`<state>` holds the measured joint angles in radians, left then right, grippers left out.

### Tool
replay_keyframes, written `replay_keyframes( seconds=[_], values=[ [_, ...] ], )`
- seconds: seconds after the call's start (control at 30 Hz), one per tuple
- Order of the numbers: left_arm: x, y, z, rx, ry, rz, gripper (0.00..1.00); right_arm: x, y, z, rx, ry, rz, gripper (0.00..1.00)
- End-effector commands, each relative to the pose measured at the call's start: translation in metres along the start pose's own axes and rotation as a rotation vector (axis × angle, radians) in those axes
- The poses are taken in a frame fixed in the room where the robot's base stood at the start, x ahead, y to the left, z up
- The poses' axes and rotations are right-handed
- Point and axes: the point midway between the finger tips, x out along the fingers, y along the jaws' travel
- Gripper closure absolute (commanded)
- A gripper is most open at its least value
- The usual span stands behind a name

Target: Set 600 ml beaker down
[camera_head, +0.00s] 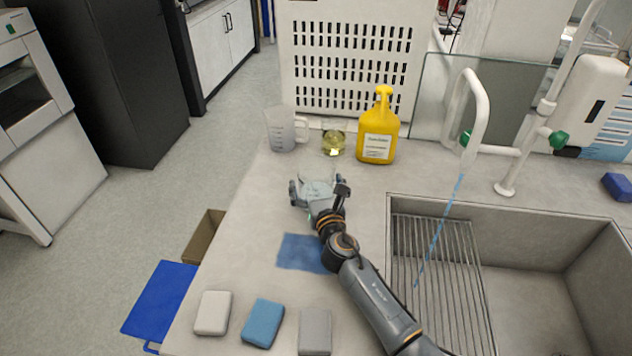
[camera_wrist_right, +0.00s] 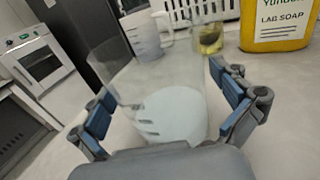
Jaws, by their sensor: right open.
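My left gripper is not in view.
Behind the beaker on the counter (camera_head: 240,250) stand a plastic jug (camera_head: 281,130), a small beaker of yellow liquid (camera_head: 333,140) and a yellow lab soap bottle (camera_head: 377,130). A sink (camera_head: 545,238) is at right. Sponges (camera_head: 263,322) and a blue cloth (camera_head: 300,253) lie nearer.

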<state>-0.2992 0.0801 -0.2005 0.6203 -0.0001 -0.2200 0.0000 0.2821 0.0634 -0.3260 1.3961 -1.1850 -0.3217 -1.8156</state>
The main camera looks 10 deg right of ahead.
Motion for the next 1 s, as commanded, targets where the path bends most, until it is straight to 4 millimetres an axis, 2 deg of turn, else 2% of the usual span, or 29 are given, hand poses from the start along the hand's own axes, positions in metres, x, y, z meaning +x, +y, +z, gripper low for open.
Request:
replay_keyframes(
  seconds=[0.2,0.27,0.7,0.83,1.0],
  values=[
    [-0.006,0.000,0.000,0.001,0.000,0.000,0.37,0.000,0.000,0.006,0.001,0.000,0.000,0.00],
    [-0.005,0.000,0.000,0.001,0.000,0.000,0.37,-0.008,0.000,0.002,-0.001,0.002,0.000,0.00],
    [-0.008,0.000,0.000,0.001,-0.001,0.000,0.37,-0.096,0.000,0.002,0.000,0.002,0.001,0.00],
    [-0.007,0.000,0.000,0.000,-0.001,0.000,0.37,-0.112,0.000,0.002,0.000,0.001,0.001,0.00],
    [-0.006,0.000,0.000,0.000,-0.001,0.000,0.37,-0.120,0.000,0.003,0.000,0.001,0.000,0.00]
  ],
)
